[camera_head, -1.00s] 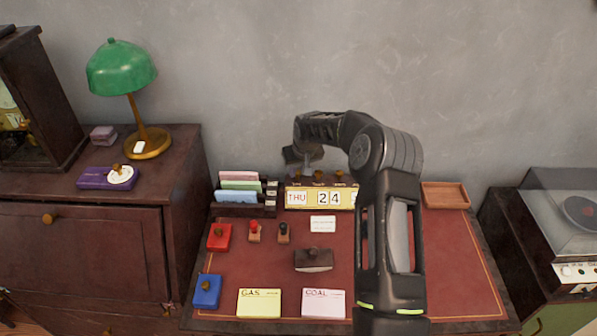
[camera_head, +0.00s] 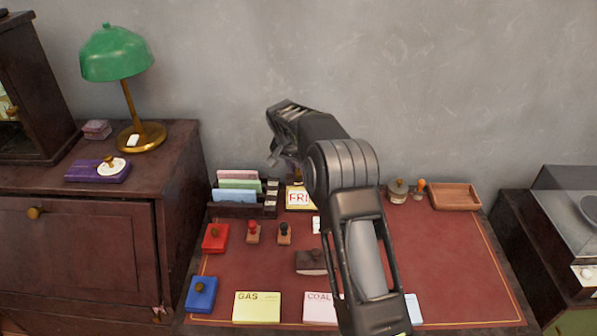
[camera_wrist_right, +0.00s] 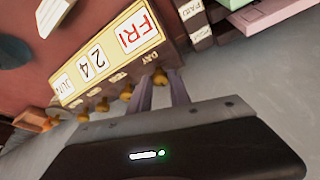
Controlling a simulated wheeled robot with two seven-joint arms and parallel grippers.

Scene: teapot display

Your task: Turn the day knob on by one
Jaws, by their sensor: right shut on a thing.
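The desk calendar (camera_head: 297,199) stands at the back of the desk; its day window reads FRI. My left gripper is not in view.
A card rack (camera_head: 238,195) stands just left of the calendar. Stamps (camera_head: 284,234), ink pads (camera_head: 215,238) and a blotter (camera_head: 311,262) lie in front. A wooden tray (camera_head: 455,196) is at the back right. The right half of the desk is mostly clear.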

